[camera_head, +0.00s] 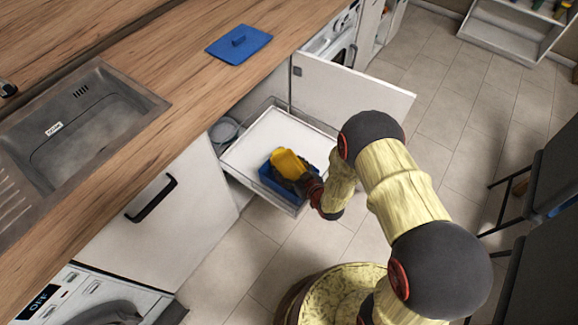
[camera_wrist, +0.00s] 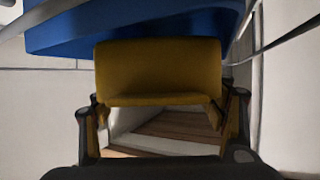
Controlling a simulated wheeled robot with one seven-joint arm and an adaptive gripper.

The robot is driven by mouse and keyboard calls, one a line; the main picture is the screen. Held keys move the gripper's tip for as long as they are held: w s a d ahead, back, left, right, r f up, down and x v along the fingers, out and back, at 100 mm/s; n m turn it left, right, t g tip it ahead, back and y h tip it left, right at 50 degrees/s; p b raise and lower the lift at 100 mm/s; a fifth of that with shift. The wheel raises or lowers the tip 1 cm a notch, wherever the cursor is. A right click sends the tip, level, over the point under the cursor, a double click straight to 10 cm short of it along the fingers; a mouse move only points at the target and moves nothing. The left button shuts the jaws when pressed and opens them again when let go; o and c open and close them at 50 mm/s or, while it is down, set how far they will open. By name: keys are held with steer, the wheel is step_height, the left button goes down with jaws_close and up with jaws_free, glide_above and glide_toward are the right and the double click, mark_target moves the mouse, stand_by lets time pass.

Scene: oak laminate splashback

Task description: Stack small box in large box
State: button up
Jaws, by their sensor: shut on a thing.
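The small yellow box (camera_head: 288,162) is tilted over the larger blue box (camera_head: 268,181), in the pull-out drawer. My gripper (camera_head: 307,182) is shut on the yellow box, at the drawer's front right. In the wrist view the yellow box (camera_wrist: 158,70) lies between the two fingers of my gripper (camera_wrist: 161,112), and the blue box (camera_wrist: 140,28) shows beyond it. My gripper hides part of the blue box. I cannot tell whether the yellow box touches it or is inside its rim.
The white drawer (camera_head: 262,140) is pulled out under the wooden counter (camera_head: 185,75), with an open cabinet door (camera_head: 350,90) behind it. A grey bowl (camera_head: 224,130) sits at the drawer's left edge. A blue lid (camera_head: 239,44) lies on the counter. Dark chairs (camera_head: 545,200) stand at right.

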steer(key=o, duration=1.2)
steer(key=shift+c, duration=0.2)
steer(key=shift+r+p, duration=0.5)
steer(key=p+v, duration=0.4)
steer(key=v, duration=0.8)
steer(key=w+d+r+h, duration=0.3)
steer(key=w+d+r, duration=0.2)
steer(key=w+r, duration=0.4)
steer(key=d+r+m+g+h, duration=0.1)
steer(key=d+r, duration=0.2)
steer(key=r, duration=0.4)
steer(key=d+r+m+g+h, duration=0.1)
steer(key=d+r+h, duration=0.1)
steer(key=r, duration=0.5)
steer(key=s+d+r+m+g+h, duration=0.1)
steer(key=s+d+r+m, duration=0.15)
steer(key=s+r, duration=0.8)
steer(key=s+r+g, duration=0.1)
steer(key=s+r, duration=0.3)
steer(key=s, duration=0.4)
steer(key=s+a+r+m+g, duration=0.1)
steer(key=s+r+g, duration=0.1)
steer(key=s+r, duration=0.3)
steer(key=s, duration=0.3)
steer(key=shift+s+a, duration=0.25)
steer(key=shift+s, duration=0.1)
